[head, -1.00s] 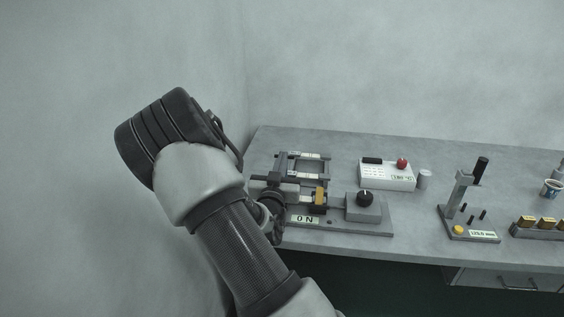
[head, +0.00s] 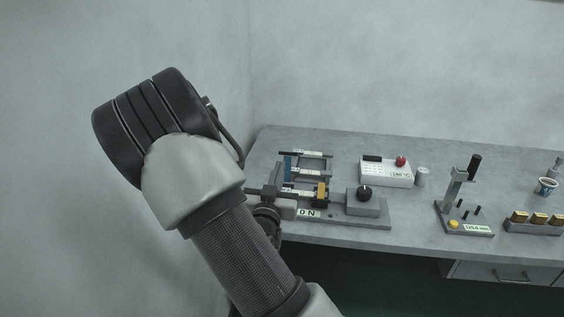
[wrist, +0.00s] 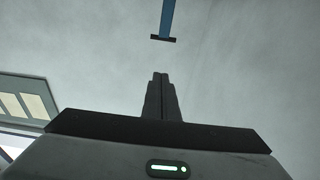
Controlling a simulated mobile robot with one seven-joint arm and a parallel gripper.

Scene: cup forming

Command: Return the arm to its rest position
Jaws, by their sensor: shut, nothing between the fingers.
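My arm (head: 190,185) rises from the bottom of the head view, bent at a large dark joint, in front of the left wall. My gripper (wrist: 160,76) shows in the wrist view with its two dark fingers together and nothing between them. In the head view the fingers are not clearly visible; the lower arm passes behind the elbow.
A grey fixture (head: 350,222) with a black knob stands on the table (head: 410,238) close to my arm. A white box (head: 385,176) with a red button is behind it.

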